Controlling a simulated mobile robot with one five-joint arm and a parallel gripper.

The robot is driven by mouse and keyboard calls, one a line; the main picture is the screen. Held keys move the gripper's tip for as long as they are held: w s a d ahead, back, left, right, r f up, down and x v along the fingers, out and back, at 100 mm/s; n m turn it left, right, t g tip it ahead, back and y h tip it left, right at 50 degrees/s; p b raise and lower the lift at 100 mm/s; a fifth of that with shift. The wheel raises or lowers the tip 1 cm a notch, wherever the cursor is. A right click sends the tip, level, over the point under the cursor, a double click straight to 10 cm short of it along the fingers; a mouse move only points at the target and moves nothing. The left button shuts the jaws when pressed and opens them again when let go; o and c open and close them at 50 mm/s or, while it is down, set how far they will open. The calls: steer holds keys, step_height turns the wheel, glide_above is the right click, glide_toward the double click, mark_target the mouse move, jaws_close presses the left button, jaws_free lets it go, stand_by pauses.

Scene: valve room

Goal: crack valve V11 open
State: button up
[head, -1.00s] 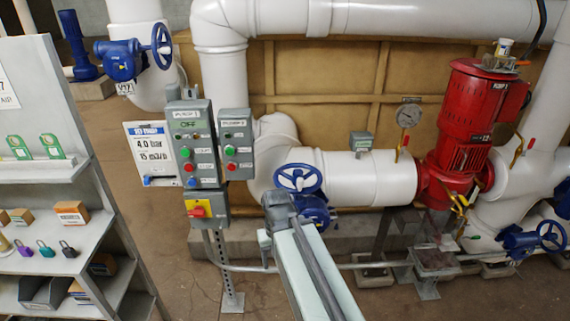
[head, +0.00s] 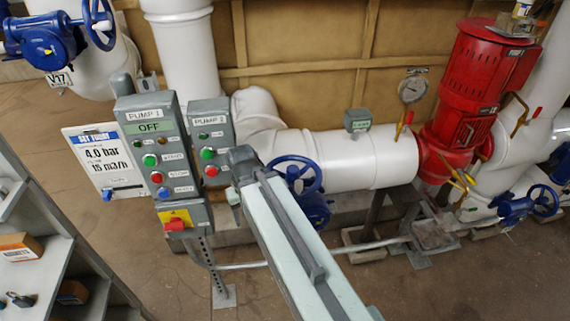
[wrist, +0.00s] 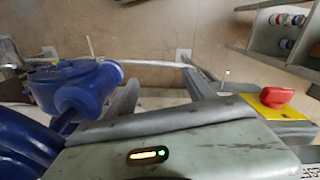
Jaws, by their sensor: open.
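No tag reading V11 is legible in these views. A blue handwheel valve (head: 297,176) sits at the middle of the head view, in front of the white pipe, partly hidden behind my arm. In the wrist view a blue valve body (wrist: 70,85) and part of a blue wheel rim (wrist: 25,140) fill the left side. My gripper (wrist: 160,76) is open, with nothing between its two grey fingers; the blue valve is left of them. I cannot tell whether they touch.
The pump control panel (head: 158,155) and a smaller panel (head: 211,140) stand just left of my arm. A blue valve (head: 45,45) tagged V17 is at upper left. Another blue valve (head: 530,203) is at right, below the red pump (head: 473,95). A grey shelf (head: 45,262) stands at left.

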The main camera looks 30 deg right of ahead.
steer(key=shift+w, duration=0.15)
steer(key=shift+d, duration=0.15)
steer(key=m, duration=1.6)
steer(key=shift+d, duration=0.15)
